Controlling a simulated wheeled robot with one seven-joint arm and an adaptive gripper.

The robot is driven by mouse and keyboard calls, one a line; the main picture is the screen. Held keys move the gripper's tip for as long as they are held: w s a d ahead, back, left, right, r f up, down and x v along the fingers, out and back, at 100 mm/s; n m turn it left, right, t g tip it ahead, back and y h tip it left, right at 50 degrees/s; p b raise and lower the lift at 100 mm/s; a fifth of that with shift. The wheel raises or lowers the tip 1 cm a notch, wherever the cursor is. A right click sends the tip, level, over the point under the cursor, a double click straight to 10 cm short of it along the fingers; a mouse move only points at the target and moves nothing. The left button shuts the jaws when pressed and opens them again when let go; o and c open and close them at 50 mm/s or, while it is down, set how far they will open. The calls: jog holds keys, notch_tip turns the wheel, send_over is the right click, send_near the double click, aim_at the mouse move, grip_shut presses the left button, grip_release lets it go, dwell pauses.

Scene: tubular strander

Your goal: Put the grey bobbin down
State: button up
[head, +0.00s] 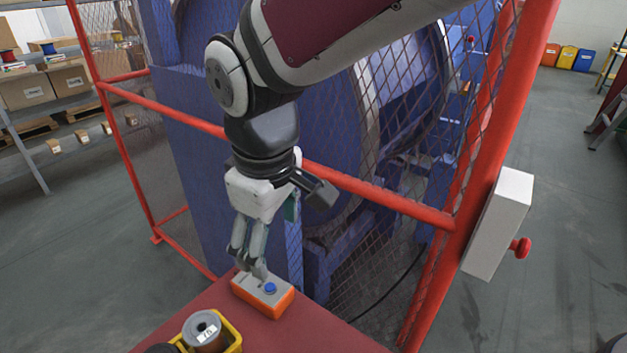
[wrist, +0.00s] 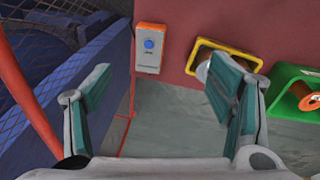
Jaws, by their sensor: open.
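A bobbin with a grey end flange (head: 203,327) and a brownish side with a white label stands upright in a yellow tray (head: 235,335) at the bottom of the head view. In the wrist view the yellow tray (wrist: 222,45) is at upper right, and only a pale edge of the bobbin (wrist: 202,71) shows behind a finger. My gripper (head: 252,266) points down, open and empty, beyond the tray and close to the button box in the head view. In the wrist view my gripper (wrist: 160,85) has its fingers wide apart with nothing between them.
An orange-and-grey box with a blue button (head: 263,290) sits on the red table top (head: 310,328). A green tray (wrist: 292,82) holds a copper-coloured bobbin (wrist: 308,99). The red-framed mesh guard (head: 380,190) of the blue machine stands close behind my arm.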

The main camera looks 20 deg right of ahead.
jog(key=s+d+r+m+t, duration=0.2)
jog(key=s+d+m, duration=0.7)
jog(key=d, duration=0.5)
jog(key=shift+s+d+r+t, duration=0.25)
jog(key=shift+s+r+t, duration=0.05)
jog(key=shift+s+r, duration=0.65)
